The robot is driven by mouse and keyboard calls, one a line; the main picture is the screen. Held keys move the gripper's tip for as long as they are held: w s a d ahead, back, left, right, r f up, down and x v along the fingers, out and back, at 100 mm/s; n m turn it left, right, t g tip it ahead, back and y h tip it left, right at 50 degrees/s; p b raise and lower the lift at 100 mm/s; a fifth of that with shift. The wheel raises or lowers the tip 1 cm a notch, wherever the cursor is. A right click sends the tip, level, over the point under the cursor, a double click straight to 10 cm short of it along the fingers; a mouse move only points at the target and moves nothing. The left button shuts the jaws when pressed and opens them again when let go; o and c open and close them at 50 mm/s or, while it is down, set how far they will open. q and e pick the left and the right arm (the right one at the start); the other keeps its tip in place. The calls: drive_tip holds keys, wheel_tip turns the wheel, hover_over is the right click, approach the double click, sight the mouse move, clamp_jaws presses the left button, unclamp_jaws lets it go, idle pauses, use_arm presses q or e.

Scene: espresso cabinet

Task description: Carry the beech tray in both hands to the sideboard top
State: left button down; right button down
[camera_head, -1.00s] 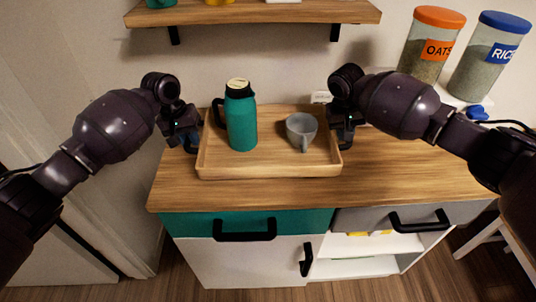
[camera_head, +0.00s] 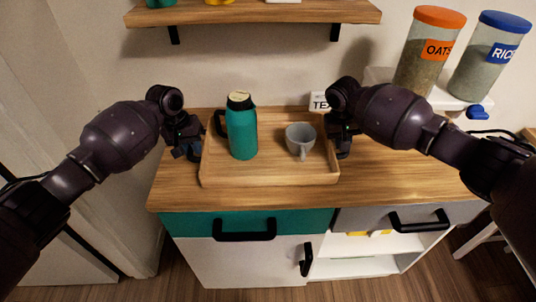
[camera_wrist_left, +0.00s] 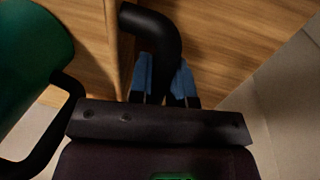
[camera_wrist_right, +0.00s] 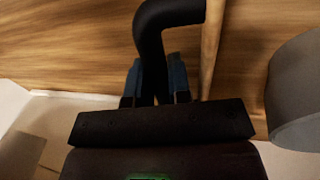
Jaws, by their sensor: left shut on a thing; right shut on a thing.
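The beech tray (camera_head: 270,180) is over the wooden sideboard top (camera_head: 400,180), level, its front rim a little behind the front edge. Whether its base touches the top I cannot tell. A teal flask (camera_head: 242,130) and a grey mug (camera_head: 300,140) stand upright in it. My left gripper (camera_head: 190,151) is shut on the tray's left black handle, seen in the left wrist view (camera_wrist_left: 160,28). My right gripper (camera_head: 341,150) is shut on the right black handle, seen in the right wrist view (camera_wrist_right: 152,38). The handles are mostly hidden in the head view.
A wooden shelf (camera_head: 260,13) hangs on the wall above. Oats (camera_head: 428,50) and rice (camera_head: 486,55) jars stand on a white ledge at the back right. A small white label (camera_head: 318,102) shows behind the tray. The top's right part is clear.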

use_arm(q)
drive_tip(key=shift+f, duration=0.2)
use_arm(e)
drive_tip(key=shift+f, duration=0.25)
use_arm(q)
drive_tip(key=c, duration=1.1)
unclamp_jaws()
drive_tip(key=shift+f, duration=0.1)
use_arm(e)
drive_tip(key=c, duration=1.1)
unclamp_jaws()
use_arm(q)
drive_tip(key=shift+o, duration=0.2)
use_arm(e)
drive_tip(key=shift+o, duration=0.2)
